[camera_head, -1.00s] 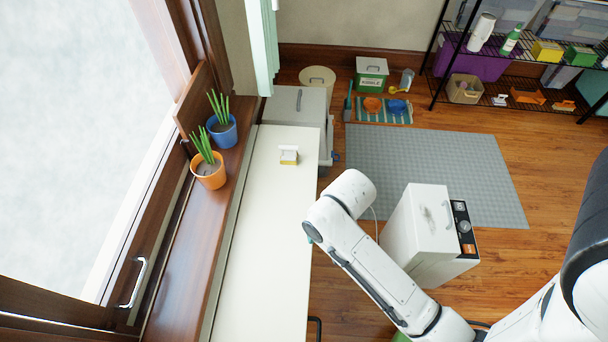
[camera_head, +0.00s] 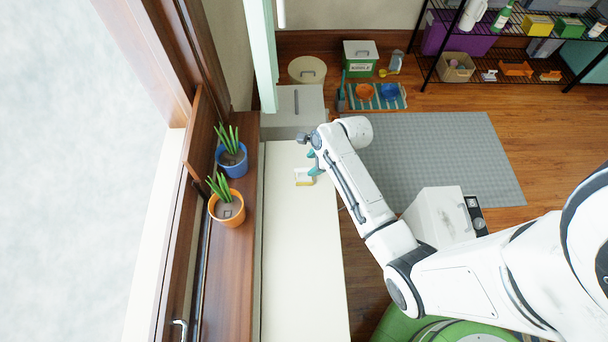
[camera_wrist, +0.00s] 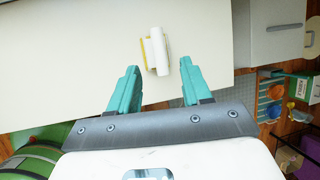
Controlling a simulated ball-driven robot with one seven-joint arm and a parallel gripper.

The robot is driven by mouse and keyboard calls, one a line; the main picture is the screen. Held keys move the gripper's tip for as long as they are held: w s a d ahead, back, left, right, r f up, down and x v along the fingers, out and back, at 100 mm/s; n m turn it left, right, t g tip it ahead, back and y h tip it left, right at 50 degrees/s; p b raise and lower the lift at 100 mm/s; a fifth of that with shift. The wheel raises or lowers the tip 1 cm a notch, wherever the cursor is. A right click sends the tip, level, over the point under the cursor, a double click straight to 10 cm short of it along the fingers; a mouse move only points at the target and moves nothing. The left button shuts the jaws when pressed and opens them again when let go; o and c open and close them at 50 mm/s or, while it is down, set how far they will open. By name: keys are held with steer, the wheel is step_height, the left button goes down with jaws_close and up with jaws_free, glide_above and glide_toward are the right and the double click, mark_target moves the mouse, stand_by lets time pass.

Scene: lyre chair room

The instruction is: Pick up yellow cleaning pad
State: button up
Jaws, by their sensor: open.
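The yellow cleaning pad (camera_head: 304,182) lies on the white countertop (camera_head: 290,260), near its far end. Its yellow part shows along one edge, with a white part on top. In the wrist view the pad (camera_wrist: 147,55) lies beyond my fingertips, in line with the gap between them. My gripper (camera_wrist: 160,72) is open, with two teal fingers apart and nothing between them. In the head view my gripper (camera_head: 313,162) is above the counter beside the pad, partly hidden by my wrist.
Orange (camera_head: 227,208) and blue (camera_head: 232,160) plant pots stand on the wooden sill to the left. A grey cabinet (camera_head: 290,108) stands beyond the counter. A white box-like appliance (camera_head: 440,215) is on the floor to the right. The near counter is clear.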

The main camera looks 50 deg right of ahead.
mark_target(308, 169)
steer(key=shift+x, duration=3.3)
steer(key=shift+s+d, duration=0.1)
steer(key=shift+d, duration=0.05)
steer(key=shift+c, duration=0.5)
jaws_close()
